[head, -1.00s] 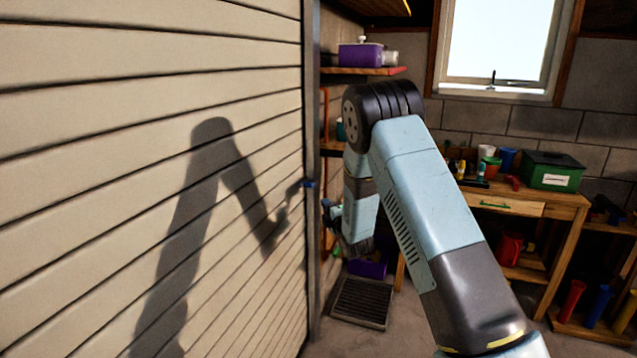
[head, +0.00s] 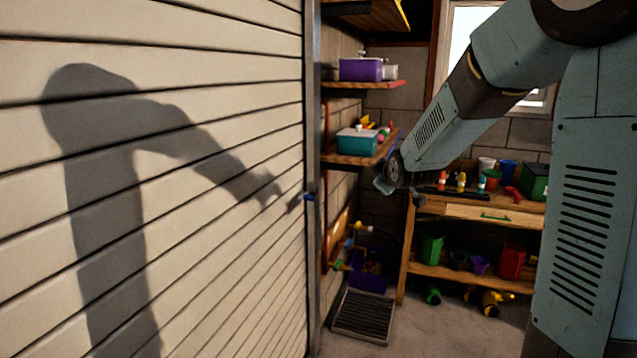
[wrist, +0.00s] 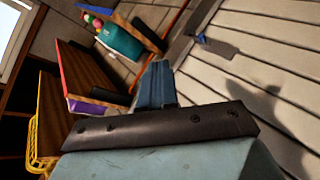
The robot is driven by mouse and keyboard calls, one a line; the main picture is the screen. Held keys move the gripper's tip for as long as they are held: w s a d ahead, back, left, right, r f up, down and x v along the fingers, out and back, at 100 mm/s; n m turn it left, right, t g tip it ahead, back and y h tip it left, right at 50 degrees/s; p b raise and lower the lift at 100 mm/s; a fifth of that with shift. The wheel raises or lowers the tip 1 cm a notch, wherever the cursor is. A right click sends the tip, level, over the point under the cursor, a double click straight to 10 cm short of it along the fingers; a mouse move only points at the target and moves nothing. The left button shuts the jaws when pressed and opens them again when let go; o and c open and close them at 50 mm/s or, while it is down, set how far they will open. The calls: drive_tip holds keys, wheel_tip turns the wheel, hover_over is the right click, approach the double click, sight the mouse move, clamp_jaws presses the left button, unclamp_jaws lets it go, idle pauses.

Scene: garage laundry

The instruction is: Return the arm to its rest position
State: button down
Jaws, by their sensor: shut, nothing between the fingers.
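My gripper (wrist: 160,66) shows in the wrist view as two blue-grey fingers pressed together with nothing between them. In the head view my arm is raised on the right, folded high, with its forearm slanting down to the left. Its far end is in front of the shelves and the workbench, and the fingers cannot be made out there. The arm's shadow falls on the pale slatted door.
The slatted door (head: 200,200) fills the left, with a blue latch piece (head: 310,197) at its edge. Wall shelves hold a purple box (head: 360,70) and a teal box (head: 357,142). The workbench (head: 440,207) stands behind my arm. A floor grate (head: 362,315) lies below, with clear floor to its right.

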drive_tip(key=s+d+r+m+g, duration=0.1)
drive_tip(key=s+d+m+g, duration=0.1)
drive_tip(key=s, duration=1.1)
drive_tip(key=s+d+r+m+g+h, duration=0.1)
drive_tip(key=s+m, duration=0.4)
drive_tip(key=s, duration=0.7)
drive_tip(key=s+d+r+m+g, duration=0.1)
drive_tip(key=s+d+m+g, duration=0.2)
drive_tip(key=s, duration=1)
drive_tip(key=shift+s+d+m+g+h, duration=0.3)
drive_tip(key=shift+m+g, duration=0.2)
drive_tip(key=shift+g, duration=0.2)
drive_tip(key=shift+r, duration=0.1)
